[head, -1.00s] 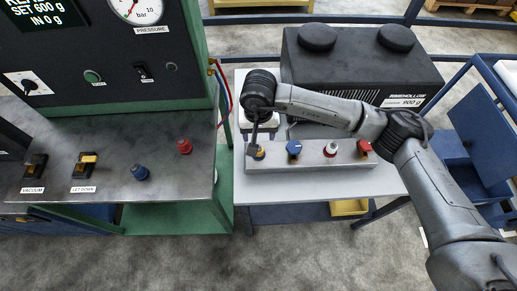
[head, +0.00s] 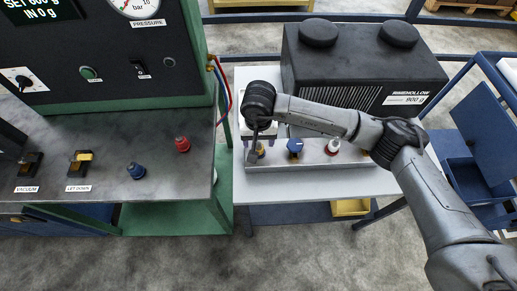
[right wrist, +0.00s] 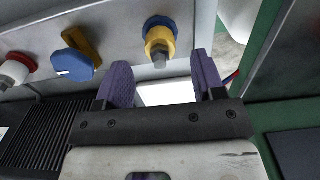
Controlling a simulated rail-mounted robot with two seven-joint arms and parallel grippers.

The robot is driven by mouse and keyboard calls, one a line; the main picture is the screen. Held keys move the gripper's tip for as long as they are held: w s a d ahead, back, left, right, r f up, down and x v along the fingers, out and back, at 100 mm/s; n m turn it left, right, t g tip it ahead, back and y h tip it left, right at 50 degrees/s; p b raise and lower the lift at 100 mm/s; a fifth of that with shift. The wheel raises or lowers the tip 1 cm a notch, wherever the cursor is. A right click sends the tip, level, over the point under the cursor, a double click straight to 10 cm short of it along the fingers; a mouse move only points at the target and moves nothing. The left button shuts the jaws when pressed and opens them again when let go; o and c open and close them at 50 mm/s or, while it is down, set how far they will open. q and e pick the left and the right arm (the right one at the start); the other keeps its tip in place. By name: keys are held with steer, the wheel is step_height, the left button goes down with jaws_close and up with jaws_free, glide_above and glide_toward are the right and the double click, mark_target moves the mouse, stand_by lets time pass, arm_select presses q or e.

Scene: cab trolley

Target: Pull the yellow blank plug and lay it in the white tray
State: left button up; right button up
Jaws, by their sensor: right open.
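The yellow blank plug (head: 260,151) is at the left end of the grey manifold block (head: 310,161) in the head view, partly covered by my gripper. In the right wrist view it looks like a yellow collar (right wrist: 160,41) with blue behind it and a grey tip. My right gripper (head: 256,138) is above and close to it. Its purple fingers (right wrist: 164,78) are open with nothing between them, just short of the plug. A white surface behind the block, seemingly the white tray (head: 243,122), is mostly hidden under my wrist. My left gripper is not in view.
Beside the plug on the block are a blue knob (head: 295,146) and a red-and-white knob (head: 332,147). The black Rimehollow box (head: 350,75) stands close behind. The green-framed bench (head: 110,160) is at left. The white table front (head: 310,188) is clear.

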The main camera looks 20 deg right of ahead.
mark_target(258, 143)
steer(key=shift+f+b, duration=1.7)
steer(key=shift+f, duration=0.4)
steer(key=shift+b, duration=0.45)
steer(key=shift+c, duration=0.2)
jaws_close()
steer(key=shift+r, duration=0.2)
steer(key=shift+r+p, duration=1.3)
steer(key=shift+r, duration=1.55)
